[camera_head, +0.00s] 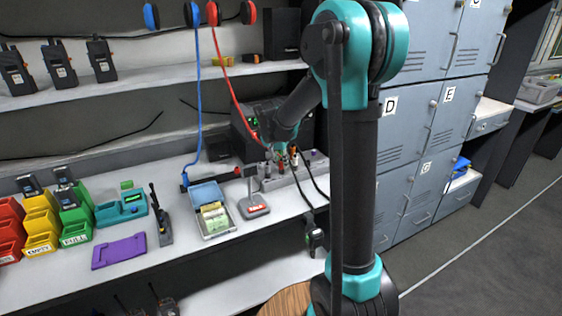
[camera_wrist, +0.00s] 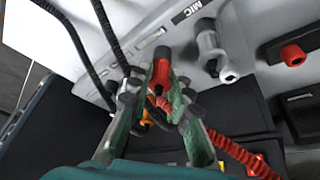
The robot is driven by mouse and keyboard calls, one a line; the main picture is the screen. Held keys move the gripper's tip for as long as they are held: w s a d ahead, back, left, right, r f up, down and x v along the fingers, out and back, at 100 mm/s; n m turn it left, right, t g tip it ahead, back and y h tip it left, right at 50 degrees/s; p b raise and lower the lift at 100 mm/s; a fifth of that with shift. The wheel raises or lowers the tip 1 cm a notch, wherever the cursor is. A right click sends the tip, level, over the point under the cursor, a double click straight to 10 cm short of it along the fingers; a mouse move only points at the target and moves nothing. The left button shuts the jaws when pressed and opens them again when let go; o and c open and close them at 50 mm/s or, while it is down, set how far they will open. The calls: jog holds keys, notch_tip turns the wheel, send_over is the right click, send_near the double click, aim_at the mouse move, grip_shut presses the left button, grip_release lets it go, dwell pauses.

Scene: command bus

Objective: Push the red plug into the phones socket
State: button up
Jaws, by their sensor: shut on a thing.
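My gripper (camera_wrist: 158,100) is shut on the red plug (camera_wrist: 161,70), which sits between its green fingers. The plug's front end points at the sloping grey panel (camera_wrist: 140,22); I cannot tell whether it touches the panel or is inside a socket. No phones label is readable, and the phones socket is not visible. A coiled red cord (camera_wrist: 250,157) runs below and right of the fingers. In the head view my gripper (camera_head: 277,162) is low over the grey panel box (camera_head: 292,178) on the bench, and the red cord (camera_head: 228,90) comes down to it from the red headset (camera_head: 230,14).
A grey connector (camera_wrist: 209,45) stands right of the plug below the MIC label (camera_wrist: 186,12). A red knob (camera_wrist: 293,55) is farther right. Black cables (camera_wrist: 75,45) lie left.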

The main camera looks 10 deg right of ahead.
jog(key=o, duration=1)
jog(key=shift+r, duration=4)
jog(key=s+d+f+n+y, duration=0.1)
jog(key=s+f, duration=0.4)
jog(key=s, duration=0.5)
jog(key=s+d+f+n, duration=0.2)
jog(key=s+f, duration=0.3)
jog(key=s, duration=0.5)
jog(key=s+d+f+n+y, duration=0.1)
jog(key=s+f+n, duration=0.2)
jog(key=s, duration=0.7)
notch_tip(320, 180, down, 2)
jog(key=shift+s+d+n+y, duration=0.25)
jog(key=shift+s+n+y, duration=0.05)
